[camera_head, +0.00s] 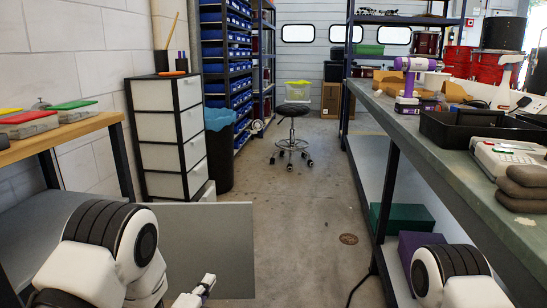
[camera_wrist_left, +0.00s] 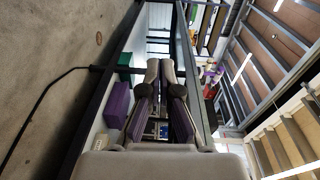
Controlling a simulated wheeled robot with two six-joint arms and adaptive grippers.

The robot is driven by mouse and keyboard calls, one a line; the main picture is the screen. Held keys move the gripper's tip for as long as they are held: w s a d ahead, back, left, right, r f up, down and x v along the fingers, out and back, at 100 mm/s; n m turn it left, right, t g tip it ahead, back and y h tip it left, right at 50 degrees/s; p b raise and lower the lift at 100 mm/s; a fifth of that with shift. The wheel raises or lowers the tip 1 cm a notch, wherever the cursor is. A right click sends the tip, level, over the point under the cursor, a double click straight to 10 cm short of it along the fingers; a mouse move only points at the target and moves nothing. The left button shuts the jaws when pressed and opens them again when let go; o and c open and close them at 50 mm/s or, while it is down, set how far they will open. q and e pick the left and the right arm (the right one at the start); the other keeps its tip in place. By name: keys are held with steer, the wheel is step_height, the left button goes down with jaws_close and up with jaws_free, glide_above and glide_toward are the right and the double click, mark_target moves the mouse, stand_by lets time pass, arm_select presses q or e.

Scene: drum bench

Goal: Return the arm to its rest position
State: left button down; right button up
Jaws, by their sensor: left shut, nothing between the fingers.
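My left gripper (camera_head: 206,284) shows at the bottom of the head view, low over the floor between the two benches. In the left wrist view its two fingers (camera_wrist_left: 167,68) lie together, shut and empty. Nothing touches them. My left arm's white and black joint (camera_head: 110,238) fills the lower left. A joint of my right arm (camera_head: 450,272) shows at the lower right; the right gripper is out of view.
A long bench (camera_head: 440,150) with a purple drill (camera_head: 410,68), a black tray (camera_head: 480,128) and a white device (camera_head: 508,155) runs along the right. A wooden-topped bench (camera_head: 60,138) stands at left. A black stool (camera_head: 292,112) stands on clear floor (camera_head: 300,215).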

arm_select(q)
steer(key=s+a+r+n+g+y+p, duration=0.25)
steer(key=s+r+p, duration=0.4)
steer(key=p, duration=0.65)
steer(key=s+a+r+n+g+y+p, duration=0.1)
steer(key=s+a+r+n+g+p, duration=0.25)
steer(key=s+p, duration=0.7)
steer(key=s+a+n+g+p, duration=0.2)
steer(key=s+n+g+p, duration=0.6)
steer(key=s, duration=1.5)
steer(key=n+g, duration=0.3)
steer(key=n, duration=0.4)
steer(key=shift+a+y, duration=0.35)
steer(key=shift+a, duration=0.05)
steer(key=shift+p, duration=0.3)
